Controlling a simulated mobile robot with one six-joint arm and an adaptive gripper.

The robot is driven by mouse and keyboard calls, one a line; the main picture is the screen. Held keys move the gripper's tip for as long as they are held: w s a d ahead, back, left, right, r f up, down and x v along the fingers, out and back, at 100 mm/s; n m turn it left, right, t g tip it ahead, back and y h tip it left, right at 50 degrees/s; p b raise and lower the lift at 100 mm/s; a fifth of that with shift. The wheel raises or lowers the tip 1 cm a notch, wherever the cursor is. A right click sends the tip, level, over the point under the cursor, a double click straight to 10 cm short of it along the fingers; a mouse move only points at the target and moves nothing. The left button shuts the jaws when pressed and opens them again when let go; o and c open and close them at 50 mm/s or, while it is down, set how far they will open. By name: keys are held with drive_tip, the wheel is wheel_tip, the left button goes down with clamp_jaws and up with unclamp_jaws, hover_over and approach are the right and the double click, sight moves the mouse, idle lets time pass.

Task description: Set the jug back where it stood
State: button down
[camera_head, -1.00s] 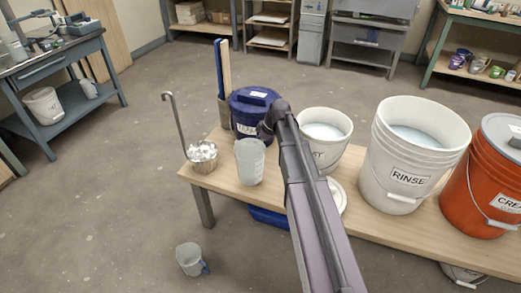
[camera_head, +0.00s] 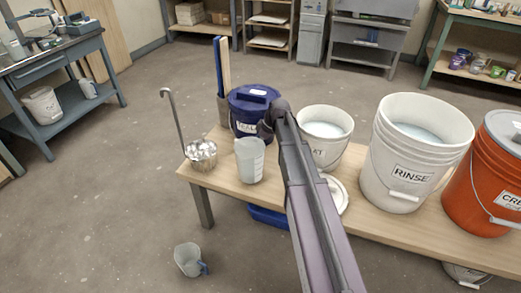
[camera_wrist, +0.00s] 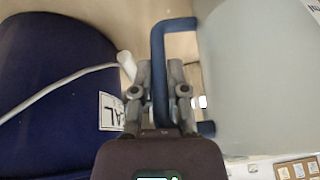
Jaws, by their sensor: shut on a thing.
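A translucent jug (camera_head: 249,163) with measuring marks is at the left part of the bench, in front of the dark blue bucket (camera_head: 247,103). Whether its base touches the bench top is hard to tell. In the wrist view the jug's pale wall (camera_wrist: 255,80) fills the right side, and its blue handle (camera_wrist: 158,75) runs between my fingers. My gripper (camera_wrist: 160,95) is shut on that handle. In the head view my arm hides the gripper and the handle. The blue bucket (camera_wrist: 50,90) also shows at the left of the wrist view.
A white bucket (camera_head: 325,128), a RINSE bucket (camera_head: 415,150) and an orange bucket (camera_head: 485,190) stand to the right. A lid (camera_head: 337,196) lies near my arm. Another jug (camera_head: 188,260) is on the floor.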

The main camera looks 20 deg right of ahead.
drive_tip(key=shift+f+b, duration=0.5)
drive_tip(key=shift+f, duration=0.45)
drive_tip(key=c, duration=0.6)
unclamp_jaws()
drive_tip(key=shift+c, duration=0.2)
drive_tip(key=shift+r, duration=0.25)
drive_tip(key=p+v, duration=1.1)
drive_tip(key=v, duration=0.1)
